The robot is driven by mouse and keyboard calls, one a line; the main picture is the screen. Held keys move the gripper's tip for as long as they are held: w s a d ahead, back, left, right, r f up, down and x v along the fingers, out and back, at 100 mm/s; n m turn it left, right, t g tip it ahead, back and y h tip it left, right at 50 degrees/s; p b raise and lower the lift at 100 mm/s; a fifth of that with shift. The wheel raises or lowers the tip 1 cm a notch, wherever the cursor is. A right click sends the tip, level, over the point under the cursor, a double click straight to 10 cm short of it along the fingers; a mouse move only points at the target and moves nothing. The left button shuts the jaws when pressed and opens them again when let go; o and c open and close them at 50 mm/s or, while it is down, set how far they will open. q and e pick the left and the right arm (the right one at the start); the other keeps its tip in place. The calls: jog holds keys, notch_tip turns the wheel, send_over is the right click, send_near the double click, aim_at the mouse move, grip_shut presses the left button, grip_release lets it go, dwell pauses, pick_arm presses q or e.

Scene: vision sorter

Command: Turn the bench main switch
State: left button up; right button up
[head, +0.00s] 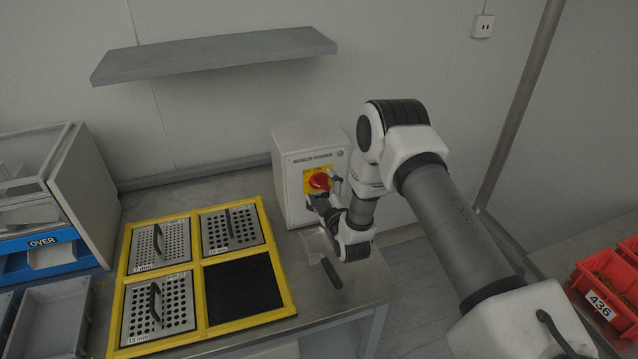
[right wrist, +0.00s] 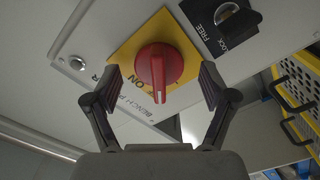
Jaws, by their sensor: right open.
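The bench main switch is a red rotary knob (head: 319,181) on a yellow plate, on the front of a white box labelled BENCH POWER (head: 308,148). In the right wrist view the red knob (right wrist: 158,68) sits between the fingers, with ON lettered on the plate near it. My right gripper (head: 325,192) is close in front of the box. It also shows in the right wrist view (right wrist: 160,85), open, with one finger on each side of the knob and gaps to both. My left gripper is not in view.
A yellow frame (head: 203,270) with several perforated sieve plates lies on the bench left of the box. A grey shelf (head: 213,55) hangs above. Red bins (head: 607,290) stand at the right. A black lock knob (right wrist: 228,14) is beside the switch.

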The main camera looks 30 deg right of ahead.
jog(key=p+v, duration=0.2)
jog(key=v, duration=0.5)
jog(key=shift+s, duration=0.15)
dwell(0.5)
